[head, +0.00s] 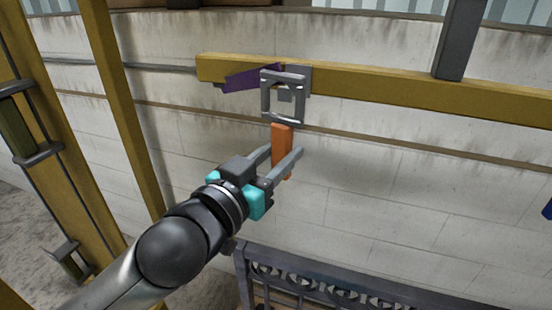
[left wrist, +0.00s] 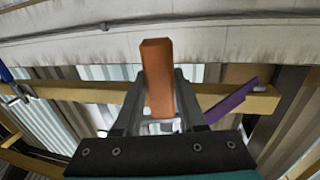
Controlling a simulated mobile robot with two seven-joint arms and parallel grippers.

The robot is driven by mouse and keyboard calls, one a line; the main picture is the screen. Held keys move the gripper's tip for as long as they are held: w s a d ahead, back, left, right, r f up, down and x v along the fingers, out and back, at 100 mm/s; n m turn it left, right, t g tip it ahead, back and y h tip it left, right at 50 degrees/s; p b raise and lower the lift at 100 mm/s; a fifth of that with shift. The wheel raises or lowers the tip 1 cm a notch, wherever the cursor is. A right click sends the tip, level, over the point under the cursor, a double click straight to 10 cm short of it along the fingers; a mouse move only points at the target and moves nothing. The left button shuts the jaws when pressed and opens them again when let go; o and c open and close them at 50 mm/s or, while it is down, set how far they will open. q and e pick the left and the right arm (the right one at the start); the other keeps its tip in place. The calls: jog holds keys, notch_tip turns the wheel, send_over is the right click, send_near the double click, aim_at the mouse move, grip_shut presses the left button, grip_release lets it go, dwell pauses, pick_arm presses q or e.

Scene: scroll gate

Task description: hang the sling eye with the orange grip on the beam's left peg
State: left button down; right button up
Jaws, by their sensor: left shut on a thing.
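The orange grip (head: 282,140) stands upright between the fingers of my left gripper (head: 284,152), which is shut on it. The grip also shows in the left wrist view (left wrist: 158,78). The grey square sling eye (head: 267,100) is above the grip, in front of the yellow beam (head: 385,84) near its left end. A grey block (head: 286,95), perhaps the left peg, shows inside the eye's opening. I cannot tell whether the eye is around it or only in front of it. My right gripper is not in view.
A purple plate (head: 250,78) juts from the beam just left of the eye. A dark post (head: 460,40) meets the beam further right. Yellow uprights (head: 125,110) stand at left. A dark railing (head: 330,280) is below. A blue piece (head: 548,208) shows at the right edge.

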pick_arm(q)
jog(key=shift+a+b+x, duration=0.15)
jog(key=shift+b+x, duration=0.1)
jog(key=shift+x, duration=0.6)
jog(key=shift+a+b+x, duration=0.15)
jog(key=shift+b+x, duration=0.05)
jog(key=shift+x, duration=0.65)
jog(key=shift+w+d+f, duration=0.15)
jog(key=shift+w+f, duration=0.15)
jog(key=shift+w, duration=0.2)
jog(key=shift+w+d+f, duration=0.15)
jog(key=shift+w+f, duration=0.1)
jog(key=shift+w, duration=0.3)
jog(key=shift+c, duration=0.8)
grip_release()
jog(key=shift+f, duration=0.1)
notch_tip(320, 180, down, 12)
jog(key=b, duration=0.8)
jog(key=shift+r, duration=0.25)
